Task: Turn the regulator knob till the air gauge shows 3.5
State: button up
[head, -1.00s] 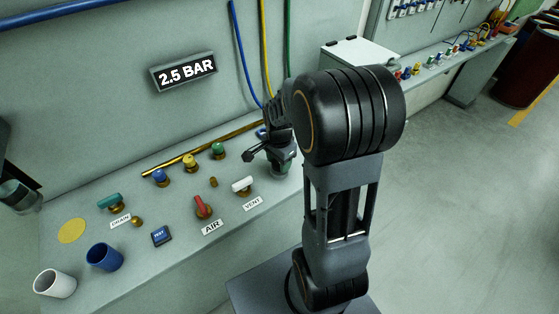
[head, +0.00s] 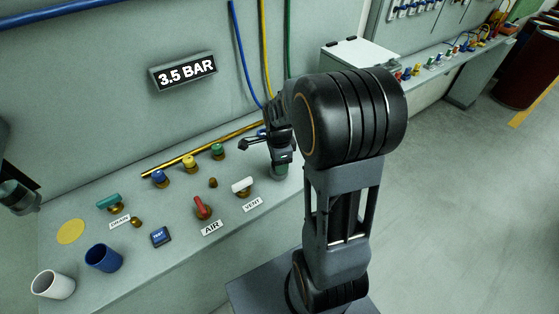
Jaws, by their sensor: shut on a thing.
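The air gauge (head: 184,72) on the back wall panel reads 3.5 BAR in white on black. My gripper (head: 274,150) is over the right end of the bench, at the regulator. It is shut on the regulator knob, which is mostly hidden by the fingers and my arm. A grey-green part of the regulator (head: 281,170) shows just below the fingers, upright on the bench.
The bench holds a red AIR valve (head: 202,207), a white VENT valve (head: 242,185), a teal DRAIN valve (head: 110,202), a TEST button (head: 160,236), a blue cup (head: 104,257) and a white cup (head: 54,284). Hoses hang behind my gripper.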

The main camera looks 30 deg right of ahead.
dwell(0.3)
jog(key=o, duration=0.9)
jog(key=shift+o, duration=0.2)
notch_tip(320, 180, up, 14)
dwell(0.4)
jog(key=s+a+f+n+t, duration=0.1)
jog(key=s+a+n, duration=0.3)
jog(key=n, duration=0.6)
jog(key=s+a+f+n+t, duration=0.1)
jog(key=s+a+n+t, duration=0.2)
jog(key=s+n, duration=0.3)
jog(key=shift+a+n, duration=0.6)
jog(key=shift+n, duration=1.7)
